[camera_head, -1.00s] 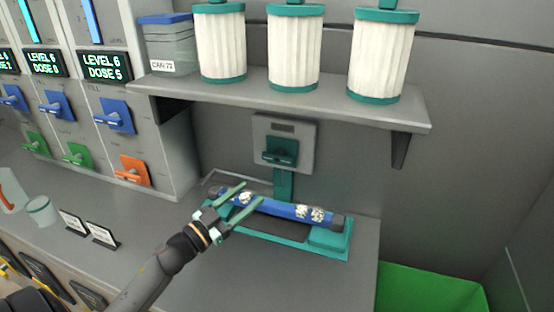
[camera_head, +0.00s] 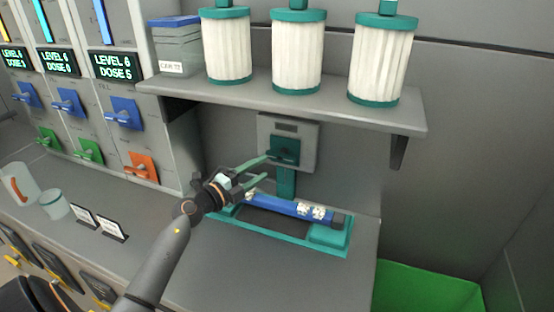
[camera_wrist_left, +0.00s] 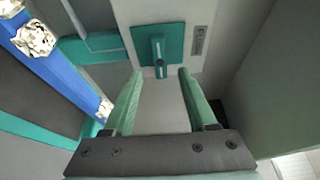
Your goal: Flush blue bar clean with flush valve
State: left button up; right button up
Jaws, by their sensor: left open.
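The blue bar (camera_head: 290,207) lies in a teal cradle (camera_head: 327,238) on the counter, with whitish crusty patches on it. The bar also shows in the left wrist view (camera_wrist_left: 62,72), at the left. The flush valve is a teal lever on a teal plate (camera_head: 284,150), fixed to a grey wall panel above the cradle. In the left wrist view the valve (camera_wrist_left: 158,48) is ahead, between the fingertips in the picture. My left gripper (camera_head: 268,165) is open and empty, just in front of the valve and above the bar. Whether a finger touches the lever cannot be told. My right gripper is not in view.
A shelf (camera_head: 300,106) with white filter cartridges (camera_head: 297,52) and a lidded bin (camera_head: 176,46) overhangs the valve. Dispensers with blue levers (camera_head: 124,113) and an orange lever (camera_head: 142,167) stand left. A green bin (camera_head: 425,292) is at lower right.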

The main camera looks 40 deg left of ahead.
aim_at(279, 158)
pick_arm(q)
jog(key=shift+w+d+b, duration=0.1)
jog(key=shift+w+d, duration=0.1)
jog(key=shift+w, duration=0.95)
jog(key=shift+w+d+b, duration=0.1)
jog(key=shift+w+d, duration=0.05)
jog(key=shift+w, duration=1)
jog(key=shift+w+d+b, duration=0.1)
jog(key=shift+w+d, duration=0.1)
jog(key=shift+w, duration=0.95)
jog(key=shift+c, duration=0.4)
grip_shut()
